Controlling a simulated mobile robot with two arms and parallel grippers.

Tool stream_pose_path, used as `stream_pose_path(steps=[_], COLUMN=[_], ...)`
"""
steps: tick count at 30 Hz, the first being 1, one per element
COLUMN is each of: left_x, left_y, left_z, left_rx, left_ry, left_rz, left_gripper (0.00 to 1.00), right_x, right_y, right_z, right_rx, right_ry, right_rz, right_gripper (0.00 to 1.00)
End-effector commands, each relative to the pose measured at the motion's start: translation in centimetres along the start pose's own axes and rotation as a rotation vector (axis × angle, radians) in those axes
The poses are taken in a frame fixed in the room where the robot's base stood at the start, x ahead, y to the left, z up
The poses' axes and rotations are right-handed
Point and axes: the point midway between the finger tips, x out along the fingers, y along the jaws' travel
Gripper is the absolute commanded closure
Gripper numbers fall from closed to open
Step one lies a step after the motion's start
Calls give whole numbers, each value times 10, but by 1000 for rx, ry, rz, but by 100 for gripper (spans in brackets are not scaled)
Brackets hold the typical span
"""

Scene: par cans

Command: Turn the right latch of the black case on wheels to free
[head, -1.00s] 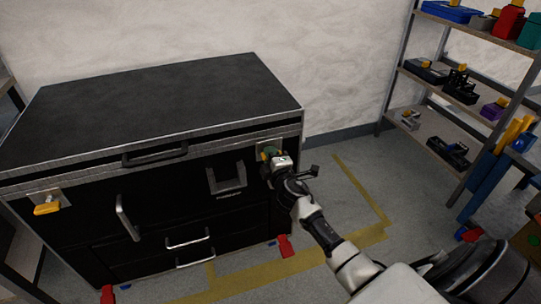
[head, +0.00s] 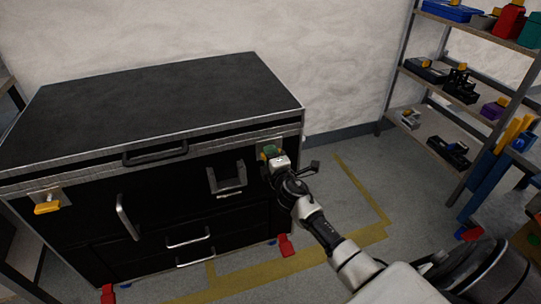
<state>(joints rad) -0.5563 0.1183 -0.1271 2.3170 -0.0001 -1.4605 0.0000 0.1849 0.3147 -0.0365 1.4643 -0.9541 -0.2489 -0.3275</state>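The black case on wheels (head: 150,112) stands against the wall at the left, its lid down. Its right latch has a metal plate (head: 268,142) at the front right corner. The left latch (head: 47,207) has a yellow handle lying roughly level. My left gripper is not in view.
The case front has a top handle (head: 155,155), a bracket (head: 227,178) and drawer handles. Red wheel pedals (head: 285,246) stick out at floor level. A shelf rack (head: 470,95) stands at the right. Floor between is clear, with yellow tape (head: 362,190).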

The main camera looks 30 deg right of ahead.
Motion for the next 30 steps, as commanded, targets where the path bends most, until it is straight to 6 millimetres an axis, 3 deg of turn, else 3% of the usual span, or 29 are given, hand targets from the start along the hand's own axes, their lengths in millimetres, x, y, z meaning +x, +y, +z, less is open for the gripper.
stream_pose_path(steps=[3,14,22,30], left_x=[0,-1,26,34], left_y=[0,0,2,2], left_z=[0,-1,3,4], left_rx=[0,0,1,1], left_ry=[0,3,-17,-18], left_rz=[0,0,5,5], left_gripper=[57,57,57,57], right_x=[0,-8,-57,-99], right_y=[0,0,0,0], right_z=[0,0,0,0], right_rx=[2,4,5,3], right_ry=[0,0,1,0], right_rz=[1,0,-1,0], right_gripper=[57,57,57,57])
